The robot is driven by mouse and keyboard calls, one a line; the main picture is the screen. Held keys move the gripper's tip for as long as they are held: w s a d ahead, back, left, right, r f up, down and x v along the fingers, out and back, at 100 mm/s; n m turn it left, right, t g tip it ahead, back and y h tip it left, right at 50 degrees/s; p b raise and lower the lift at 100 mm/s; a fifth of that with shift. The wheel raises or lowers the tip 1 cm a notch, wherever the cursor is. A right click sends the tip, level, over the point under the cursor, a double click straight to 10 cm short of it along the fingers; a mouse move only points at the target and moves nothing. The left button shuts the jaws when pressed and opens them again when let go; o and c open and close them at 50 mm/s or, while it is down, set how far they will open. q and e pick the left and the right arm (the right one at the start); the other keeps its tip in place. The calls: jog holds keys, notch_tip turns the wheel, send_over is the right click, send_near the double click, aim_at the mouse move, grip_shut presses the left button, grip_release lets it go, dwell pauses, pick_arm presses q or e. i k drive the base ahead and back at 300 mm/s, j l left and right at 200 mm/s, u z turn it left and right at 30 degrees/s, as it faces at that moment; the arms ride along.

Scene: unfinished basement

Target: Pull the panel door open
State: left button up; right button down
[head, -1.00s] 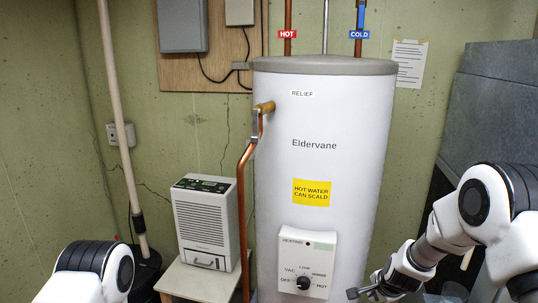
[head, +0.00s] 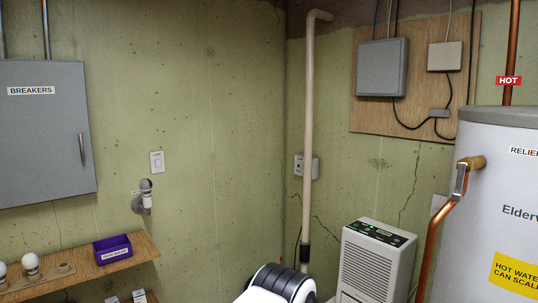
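A grey breaker panel with a closed door (head: 45,135) hangs on the green wall at the left of the head view. It carries a white label reading BREAKERS, and its upright handle (head: 82,149) is near the door's right edge. Neither gripper shows now.
A wooden shelf (head: 130,276) below the panel bears a purple box (head: 113,249) and white bulbs. A light switch (head: 157,161) and a wall lamp (head: 145,196) are right of the panel. A pipe, dehumidifier (head: 372,262) and water heater (head: 497,205) stand rightward.

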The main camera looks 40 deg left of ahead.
aim_at(46, 153)
jog(key=u, duration=2.5)
